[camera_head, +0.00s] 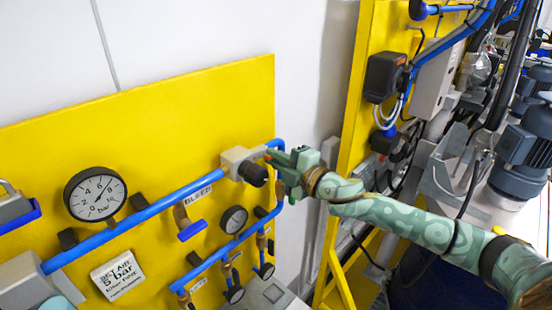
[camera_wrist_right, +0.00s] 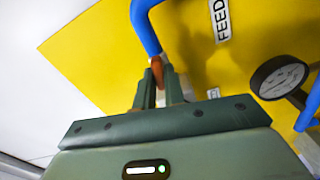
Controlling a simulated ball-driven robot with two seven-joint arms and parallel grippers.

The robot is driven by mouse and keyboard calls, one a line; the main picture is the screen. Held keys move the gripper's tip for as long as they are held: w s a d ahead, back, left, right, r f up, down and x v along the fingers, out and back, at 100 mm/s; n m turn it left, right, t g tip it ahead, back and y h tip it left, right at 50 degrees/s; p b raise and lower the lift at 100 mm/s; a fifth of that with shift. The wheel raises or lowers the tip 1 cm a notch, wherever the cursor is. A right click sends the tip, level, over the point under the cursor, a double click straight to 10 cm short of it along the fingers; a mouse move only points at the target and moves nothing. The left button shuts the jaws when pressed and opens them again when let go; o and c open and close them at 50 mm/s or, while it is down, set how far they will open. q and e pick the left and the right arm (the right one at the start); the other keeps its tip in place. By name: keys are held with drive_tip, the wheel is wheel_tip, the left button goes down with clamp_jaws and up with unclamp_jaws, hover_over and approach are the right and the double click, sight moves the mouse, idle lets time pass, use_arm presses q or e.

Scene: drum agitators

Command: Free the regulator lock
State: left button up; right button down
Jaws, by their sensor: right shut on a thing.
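The regulator, a light grey block (camera_head: 234,158) with a black knob (camera_head: 254,174), sits on the blue pipe at the right of the yellow panel. Which part is its lock I cannot tell. My right gripper (camera_head: 276,160) is just right of the knob, beside the pipe's end. In the right wrist view my right gripper (camera_wrist_right: 157,84) is shut on an orange-brown piece (camera_wrist_right: 157,70) below the bent blue pipe (camera_wrist_right: 145,28). The fingers hide part of that piece. My left gripper is not in view.
The yellow panel (camera_head: 150,115) carries a large pressure gauge (camera_head: 95,193), a smaller gauge (camera_head: 234,219), a BLEED label (camera_head: 198,194) and a white notice (camera_head: 118,275). A FEED label (camera_wrist_right: 220,18) shows in the wrist view. A yellow post (camera_head: 350,140) with boxes stands right of my gripper.

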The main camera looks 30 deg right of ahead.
drive_tip(key=shift+f+n, duration=0.1)
drive_tip(key=shift+n, duration=1)
drive_tip(key=c, duration=1.5)
unclamp_jaws()
drive_tip(key=shift+s, duration=0.1)
drive_tip(key=shift+b+v, duration=2.55)
drive_tip(key=shift+v, duration=5.6)
